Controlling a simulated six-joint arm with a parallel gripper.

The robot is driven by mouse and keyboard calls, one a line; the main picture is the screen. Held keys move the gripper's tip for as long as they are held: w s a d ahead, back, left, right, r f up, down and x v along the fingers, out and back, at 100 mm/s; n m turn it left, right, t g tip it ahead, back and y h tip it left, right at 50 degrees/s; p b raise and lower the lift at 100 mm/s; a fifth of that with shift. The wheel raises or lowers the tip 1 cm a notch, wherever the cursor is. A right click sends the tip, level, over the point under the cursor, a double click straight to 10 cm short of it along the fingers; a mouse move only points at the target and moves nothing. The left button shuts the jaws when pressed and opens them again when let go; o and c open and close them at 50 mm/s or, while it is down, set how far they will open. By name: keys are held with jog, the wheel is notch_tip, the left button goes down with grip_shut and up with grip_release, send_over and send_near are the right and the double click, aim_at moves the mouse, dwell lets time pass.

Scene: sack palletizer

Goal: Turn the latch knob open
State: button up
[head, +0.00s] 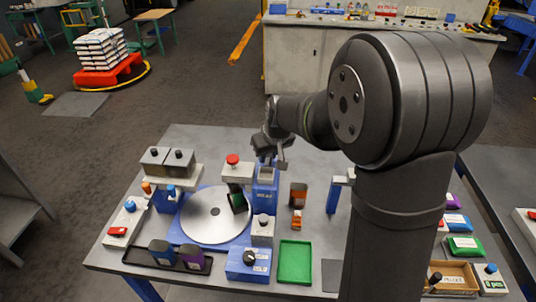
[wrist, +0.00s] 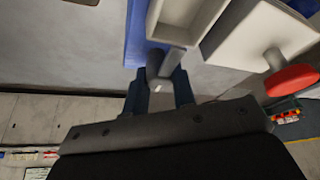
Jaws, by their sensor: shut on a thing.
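The latch knob (wrist: 156,84) is a small grey piece at the end of a short grey bar (wrist: 173,60) in the wrist view. My gripper (wrist: 160,90) has its two dark blue fingers on either side of it and is shut on it. In the head view my gripper (head: 268,145) is at the top of the blue upright unit (head: 265,200), behind the round plate. The knob is hard to make out there, as my gripper covers part of it. I cannot tell the latch's exact angle.
A red-capped grey head (head: 234,168) stands just left of the blue unit. A round silver plate (head: 215,214), a green tray (head: 295,262) and a black-knobbed blue box (head: 248,262) lie nearer. The grey table behind the unit is clear to the left.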

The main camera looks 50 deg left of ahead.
jog(key=shift+m, duration=0.6)
jog(key=m+t, duration=0.1)
jog(key=m, duration=0.1)
jog(key=shift+m+h, duration=0.4)
jog(key=m+t+h, duration=0.1)
jog(key=m, duration=0.2)
jog(key=shift+m+t, duration=0.3)
jog(key=shift+m, duration=0.1)
jog(key=m+h, duration=0.1)
jog(key=m, duration=0.3)
jog(key=shift+t, duration=0.3)
jog(key=shift+m+h, duration=0.8)
jog(key=shift+m, duration=1)
jog(key=o, duration=1)
